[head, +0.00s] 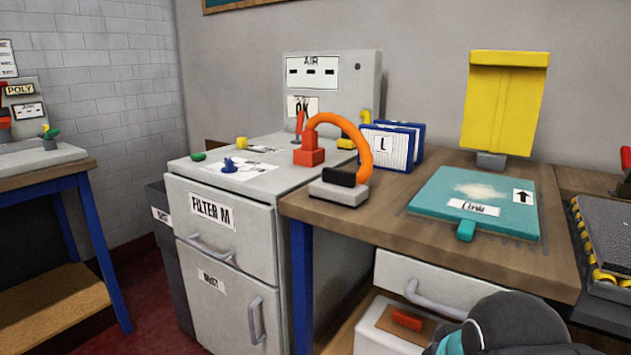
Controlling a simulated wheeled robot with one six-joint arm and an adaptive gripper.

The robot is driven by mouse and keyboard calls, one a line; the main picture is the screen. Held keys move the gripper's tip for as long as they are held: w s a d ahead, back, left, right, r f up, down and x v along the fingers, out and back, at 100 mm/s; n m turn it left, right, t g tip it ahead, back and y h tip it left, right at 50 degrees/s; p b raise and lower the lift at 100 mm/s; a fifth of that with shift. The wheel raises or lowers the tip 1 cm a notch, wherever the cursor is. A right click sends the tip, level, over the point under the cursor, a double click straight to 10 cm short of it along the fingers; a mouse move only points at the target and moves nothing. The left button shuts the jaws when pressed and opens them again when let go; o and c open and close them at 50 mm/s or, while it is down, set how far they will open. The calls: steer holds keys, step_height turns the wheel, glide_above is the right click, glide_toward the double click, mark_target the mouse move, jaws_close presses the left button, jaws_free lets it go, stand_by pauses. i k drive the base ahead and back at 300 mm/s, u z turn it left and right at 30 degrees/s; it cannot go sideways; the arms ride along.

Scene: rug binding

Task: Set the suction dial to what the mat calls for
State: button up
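The teal mat (430,198) lies on the wooden bench. It bears a white label (473,207) in script, too small to read surely, an arrow card (522,196) and a pale fuzzy patch. A grey cabinet (285,222) stands to the left. On its top is a small blue knob (229,166) on a white printed card; this may be the suction dial, but its markings and setting are not legible. Green (198,156) and yellow (241,142) knobs sit nearby. My gripper is not in view; only dark rounded parts of my arm show at the bottom right.
An orange hose (352,136) arches from a red block to a grey nozzle (340,190) on the bench. Blue-framed filters marked L (384,145) stand behind it. A yellow panel (504,105) rises behind the mat.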

mark_target(230, 168)
steer(key=u, duration=0.4)
steer(key=k, duration=0.5)
steer(key=u, duration=1)
steer(key=i, duration=1)
steer(key=z, duration=0.95)
steer(key=i, duration=0.4)
steer(key=z, duration=0.3)
